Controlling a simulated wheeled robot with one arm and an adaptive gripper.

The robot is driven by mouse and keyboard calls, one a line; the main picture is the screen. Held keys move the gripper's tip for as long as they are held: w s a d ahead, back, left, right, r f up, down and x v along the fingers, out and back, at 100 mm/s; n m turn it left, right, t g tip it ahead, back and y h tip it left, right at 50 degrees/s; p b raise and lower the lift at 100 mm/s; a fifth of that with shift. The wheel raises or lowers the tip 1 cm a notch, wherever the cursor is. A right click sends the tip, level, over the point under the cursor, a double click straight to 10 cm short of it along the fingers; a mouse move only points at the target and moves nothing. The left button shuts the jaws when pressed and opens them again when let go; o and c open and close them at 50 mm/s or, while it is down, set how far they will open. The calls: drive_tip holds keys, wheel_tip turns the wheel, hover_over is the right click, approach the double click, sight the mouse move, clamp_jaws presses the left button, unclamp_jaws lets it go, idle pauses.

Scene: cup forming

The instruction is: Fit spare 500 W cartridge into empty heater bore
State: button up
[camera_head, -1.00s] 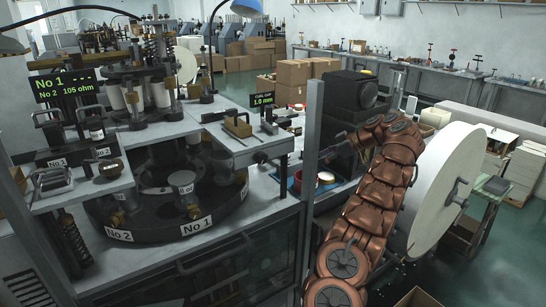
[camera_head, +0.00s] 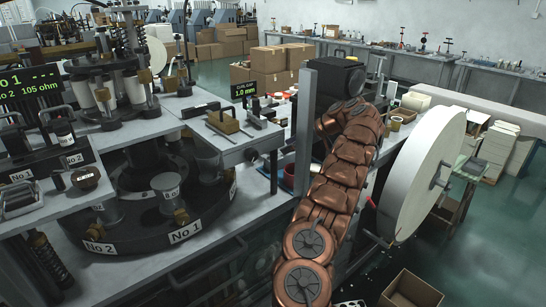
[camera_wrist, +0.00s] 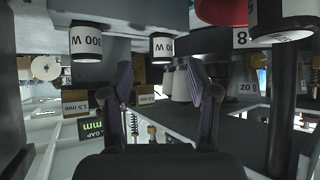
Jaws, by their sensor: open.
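My gripper (camera_wrist: 165,85) is open in the wrist view, with nothing between its two dark fingers. In the head view it is hidden behind my arm and the post. The wrist picture looks upside down. Two dark cylinders with white labels, apparently 300 W, show at its top: a left one (camera_wrist: 87,42) and a middle one (camera_wrist: 162,46), beyond the fingers. A third labelled cylinder (camera_wrist: 281,24) is at top right, its rating unreadable. I cannot pick out the 500 W cartridge. In the head view the die table (camera_head: 140,238) bears No 1 and No 2 labels; its empty bore cannot be made out.
A grey post (camera_head: 304,130) stands beside my arm. A black box-shaped unit (camera_head: 335,78) and a large white disc (camera_head: 422,170) are at the right. The display (camera_head: 38,82) reads 105 ohm for No 2. An open carton (camera_head: 410,290) lies on the floor at lower right.

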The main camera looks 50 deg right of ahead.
drive_tip(key=shift+p+x, duration=0.6)
drive_tip(key=shift+x, duration=0.75)
drive_tip(key=shift+p+x, duration=0.4)
drive_tip(key=shift+x, duration=0.95)
clamp_jaws()
